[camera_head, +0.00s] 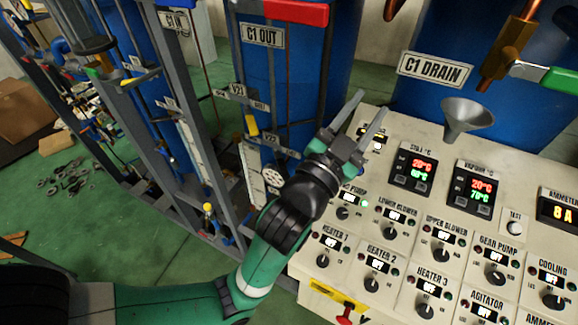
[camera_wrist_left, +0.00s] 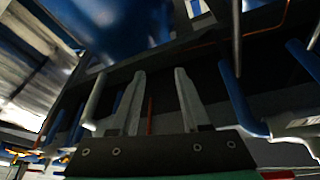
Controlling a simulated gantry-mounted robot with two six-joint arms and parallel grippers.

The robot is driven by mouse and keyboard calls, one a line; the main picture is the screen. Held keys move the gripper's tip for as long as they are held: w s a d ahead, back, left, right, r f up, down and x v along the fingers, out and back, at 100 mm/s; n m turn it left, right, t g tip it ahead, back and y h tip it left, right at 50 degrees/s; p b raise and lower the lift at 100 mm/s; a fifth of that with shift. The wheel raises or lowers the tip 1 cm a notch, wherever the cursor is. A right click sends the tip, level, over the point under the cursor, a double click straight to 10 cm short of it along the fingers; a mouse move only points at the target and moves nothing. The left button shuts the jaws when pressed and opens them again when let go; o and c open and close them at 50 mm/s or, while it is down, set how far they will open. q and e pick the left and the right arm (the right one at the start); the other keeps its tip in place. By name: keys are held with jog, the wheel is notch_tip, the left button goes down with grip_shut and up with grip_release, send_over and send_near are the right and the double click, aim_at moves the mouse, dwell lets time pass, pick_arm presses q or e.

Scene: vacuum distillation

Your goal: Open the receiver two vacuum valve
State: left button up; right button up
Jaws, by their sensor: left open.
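My left gripper (camera_head: 367,105) is open and empty, raised above the back left part of the control panel, its fingers pointing up and away. In the left wrist view its two fingers (camera_wrist_left: 160,74) are spread with nothing between them. No label that I can read names the receiver two vacuum valve, so I cannot tell which valve it is. Several small tagged fittings sit on the frame left of the gripper, among them a yellow handle (camera_head: 251,125) and a white round handwheel (camera_head: 272,176). My right gripper is not in view.
The control panel (camera_head: 400,290) with knobs and displays fills the lower right. A metal funnel (camera_head: 467,117) stands at its back. Blue tanks, one behind the C1 OUT sign (camera_head: 262,36), and upright metal frames stand behind and left. Green floor (camera_head: 110,235) is open at the left.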

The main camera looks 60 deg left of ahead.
pick_arm(q)
jog(key=s+a+f+m+g+y+b, duration=0.1)
jog(key=a+f+g, duration=0.15)
jog(key=f, duration=0.45)
jog(key=a+f+m+g+y+b, duration=0.1)
jog(key=a+f+g+y, duration=0.15)
jog(key=f, duration=0.45)
jog(key=m+g+y+b, duration=0.3)
jog(key=m+g, duration=0.2)
send_near(281, 160)
jog(key=f, duration=0.1)
jog(key=w+x, duration=0.1)
jog(key=x, duration=0.8)
jog(key=shift+w+r+p, duration=0.15)
jog(key=shift+p, duration=0.25)
grip_shut()
